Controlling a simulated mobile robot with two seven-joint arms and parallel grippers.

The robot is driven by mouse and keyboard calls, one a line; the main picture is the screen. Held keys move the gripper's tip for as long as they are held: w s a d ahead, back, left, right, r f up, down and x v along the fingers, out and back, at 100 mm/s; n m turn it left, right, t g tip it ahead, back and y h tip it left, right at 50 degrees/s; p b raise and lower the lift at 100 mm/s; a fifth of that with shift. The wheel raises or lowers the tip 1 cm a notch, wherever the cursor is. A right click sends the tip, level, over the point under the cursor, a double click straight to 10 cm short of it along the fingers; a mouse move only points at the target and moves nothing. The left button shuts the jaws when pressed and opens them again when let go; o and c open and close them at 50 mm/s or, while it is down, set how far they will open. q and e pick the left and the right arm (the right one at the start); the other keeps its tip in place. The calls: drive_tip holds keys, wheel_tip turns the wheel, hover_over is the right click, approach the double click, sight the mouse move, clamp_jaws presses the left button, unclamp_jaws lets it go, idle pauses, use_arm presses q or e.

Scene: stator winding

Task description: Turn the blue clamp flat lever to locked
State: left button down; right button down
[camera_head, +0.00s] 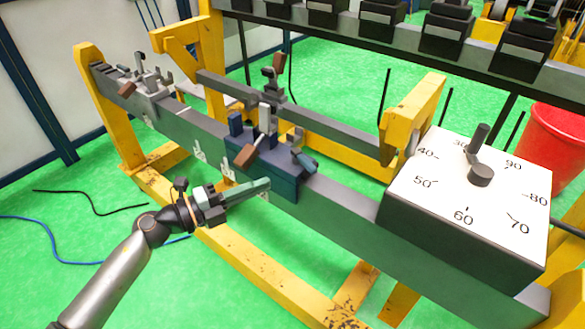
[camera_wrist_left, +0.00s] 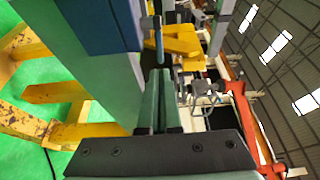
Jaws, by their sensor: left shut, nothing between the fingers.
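The blue clamp (camera_head: 283,185) sits on the long grey-green beam. An upright light-grey plate and a brown-ended lever (camera_head: 243,157) stand on its left part. A short dark grey-teal lever (camera_head: 305,160) sits on its right part; I cannot tell for sure which one is the flat lever. My left gripper (camera_head: 268,184) is shut and empty, its long green fingers pointing at the clamp's front face; contact cannot be told. In the left wrist view the shut fingers (camera_wrist_left: 159,72) point up the picture, with the blue clamp (camera_wrist_left: 98,25) at upper left and a thin blue-grey bar (camera_wrist_left: 158,40) just beyond the tips.
A white-topped dial box (camera_head: 470,195) with a dark pointer stands on the beam at right. Another grey clamp (camera_head: 148,82) is at the beam's far left end. Yellow supports (camera_head: 415,115) rise behind. A red bucket (camera_head: 560,140) is at right. Green floor lies in front.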

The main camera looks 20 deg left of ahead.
sight(306, 168)
use_arm(q)
drive_tip(key=x, duration=0.8)
drive_tip(key=shift+w+d, duration=0.15)
drive_tip(key=shift+d, duration=0.05)
use_arm(e)
drive_tip(key=shift+d+r, duration=0.15)
drive_tip(key=shift+r, duration=0.05)
